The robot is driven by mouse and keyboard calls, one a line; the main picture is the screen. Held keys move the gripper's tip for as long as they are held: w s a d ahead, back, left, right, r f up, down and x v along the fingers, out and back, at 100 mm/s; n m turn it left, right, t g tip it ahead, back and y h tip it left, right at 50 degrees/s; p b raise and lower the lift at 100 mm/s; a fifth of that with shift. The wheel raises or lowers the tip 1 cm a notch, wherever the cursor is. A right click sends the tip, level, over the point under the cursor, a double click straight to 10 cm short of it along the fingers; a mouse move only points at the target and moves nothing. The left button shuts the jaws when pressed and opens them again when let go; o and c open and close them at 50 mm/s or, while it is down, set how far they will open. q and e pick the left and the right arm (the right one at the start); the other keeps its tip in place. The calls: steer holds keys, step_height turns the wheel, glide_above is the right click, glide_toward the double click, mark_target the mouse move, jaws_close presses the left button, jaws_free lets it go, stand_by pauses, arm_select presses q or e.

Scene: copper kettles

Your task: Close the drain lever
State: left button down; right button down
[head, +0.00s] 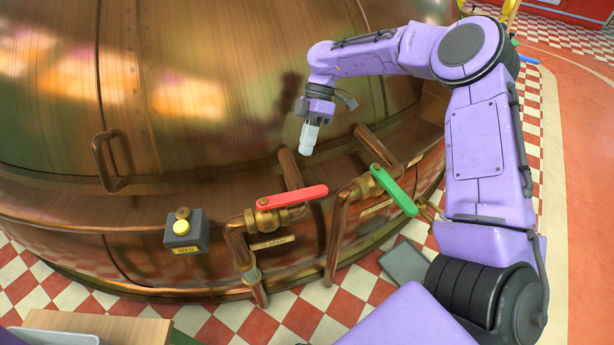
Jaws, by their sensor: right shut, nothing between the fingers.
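A red lever (292,197) sits on a brass valve on a copper pipe at the kettle's front. It points right, rising slightly. The small plate (270,242) below it seems to read "TO DRAIN", but the text is hard to make out. A green lever (394,190) sits on a second valve to its right and slants down to the right. My right gripper (308,140) is shut and empty, pointing down above and between the two levers. It touches neither of them. My left gripper is not in view.
The large copper kettle (200,90) fills the back and left, with a handle (103,165) on its side. A grey box with a yellow button (181,227) is left of the red lever. A wooden surface (100,325) is at the lower left. Checkered floor lies below the pipes.

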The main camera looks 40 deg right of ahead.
mark_target(293, 198)
steer(key=x, duration=0.5)
steer(key=shift+s+a+b, duration=0.2)
steer(key=shift+s+b, duration=0.1)
steer(key=shift+s+a, duration=0.25)
steer(key=shift+s, duration=0.55)
steer(key=shift+s+a, duration=0.25)
steer(key=shift+s, duration=0.55)
